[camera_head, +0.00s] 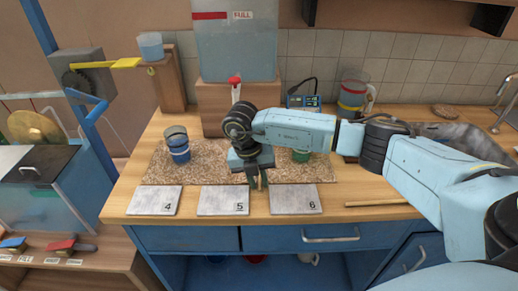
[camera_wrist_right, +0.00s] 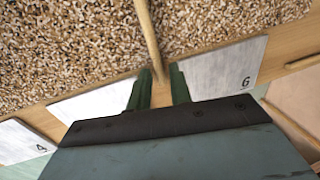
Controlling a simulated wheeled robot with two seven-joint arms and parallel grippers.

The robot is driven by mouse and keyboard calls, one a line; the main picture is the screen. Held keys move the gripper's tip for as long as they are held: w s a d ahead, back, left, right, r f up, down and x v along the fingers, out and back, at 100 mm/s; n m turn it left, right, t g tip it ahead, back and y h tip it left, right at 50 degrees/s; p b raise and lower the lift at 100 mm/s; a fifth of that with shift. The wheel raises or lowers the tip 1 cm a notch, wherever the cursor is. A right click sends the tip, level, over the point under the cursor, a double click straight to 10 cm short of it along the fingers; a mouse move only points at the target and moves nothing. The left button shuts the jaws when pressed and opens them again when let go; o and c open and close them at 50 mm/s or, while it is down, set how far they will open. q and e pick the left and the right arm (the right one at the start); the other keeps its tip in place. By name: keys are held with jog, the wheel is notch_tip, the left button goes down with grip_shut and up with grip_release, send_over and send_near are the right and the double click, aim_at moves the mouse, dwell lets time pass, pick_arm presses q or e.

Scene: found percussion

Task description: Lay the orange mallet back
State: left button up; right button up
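My right gripper (camera_head: 258,182) points down at the front edge of the speckled mat, between plates 5 and 6. In the right wrist view, its green fingers (camera_wrist_right: 161,84) are close together. A thin wooden stick (camera_wrist_right: 148,35) runs from between the fingertips up over the mat and out at the top edge. The fingers appear shut on it. No orange head shows on this stick, so its colour mark is hidden or out of frame. Another wooden stick (camera_head: 376,203) lies on the counter right of plate 6. My left gripper is not in view.
Plates 4 (camera_head: 155,201), 5 (camera_head: 223,201) and 6 (camera_head: 296,200) lie along the counter front. A blue-banded cup (camera_head: 178,147) and a green cup (camera_head: 301,156) stand on the mat (camera_head: 212,168). A large water tank (camera_head: 236,50) stands behind. A sink is at right.

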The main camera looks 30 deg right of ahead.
grip_shut()
